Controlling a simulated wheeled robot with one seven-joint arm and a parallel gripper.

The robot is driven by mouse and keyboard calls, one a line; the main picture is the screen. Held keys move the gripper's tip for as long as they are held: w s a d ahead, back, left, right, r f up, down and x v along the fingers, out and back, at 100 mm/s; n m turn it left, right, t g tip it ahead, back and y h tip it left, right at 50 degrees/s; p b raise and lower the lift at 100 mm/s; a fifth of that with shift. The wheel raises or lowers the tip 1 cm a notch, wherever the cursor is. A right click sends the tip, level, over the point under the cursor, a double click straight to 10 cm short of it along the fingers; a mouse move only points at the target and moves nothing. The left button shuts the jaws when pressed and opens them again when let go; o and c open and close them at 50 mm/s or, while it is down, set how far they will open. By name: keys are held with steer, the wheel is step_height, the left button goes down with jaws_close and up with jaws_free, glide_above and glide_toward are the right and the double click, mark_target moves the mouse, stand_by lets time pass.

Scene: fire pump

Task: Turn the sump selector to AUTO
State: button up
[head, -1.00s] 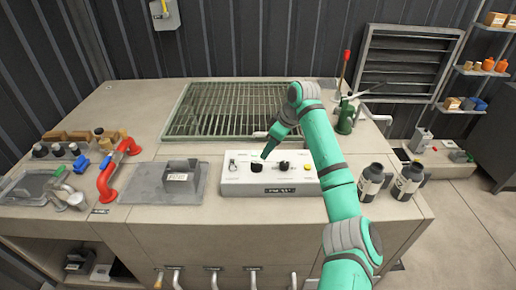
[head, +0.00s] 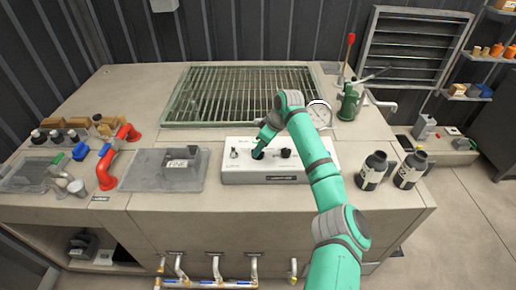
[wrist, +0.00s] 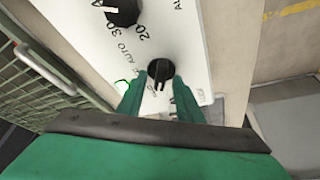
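The control box (head: 300,177) is a white panel on the bench. In the wrist view its sump selector (wrist: 160,70) is a round black knob with a ridge across it. The word AUTO is printed up and left of this knob; other lettering is partly hidden by my fingers. My gripper (wrist: 158,84) points at the panel, its two green fingers apart on either side of the knob. Contact with the knob cannot be made out. In the head view my gripper (head: 261,147) is low over the panel and covers part of the knob.
Another black knob (head: 286,153) stands to the right on the panel, and a small switch (head: 234,153) to the left. A gauge (head: 320,114) stands behind my arm.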

steer(key=shift+f, duration=0.1)
steer(key=shift+a, duration=0.1)
steer(key=shift+a, duration=0.1)
jaws_close()
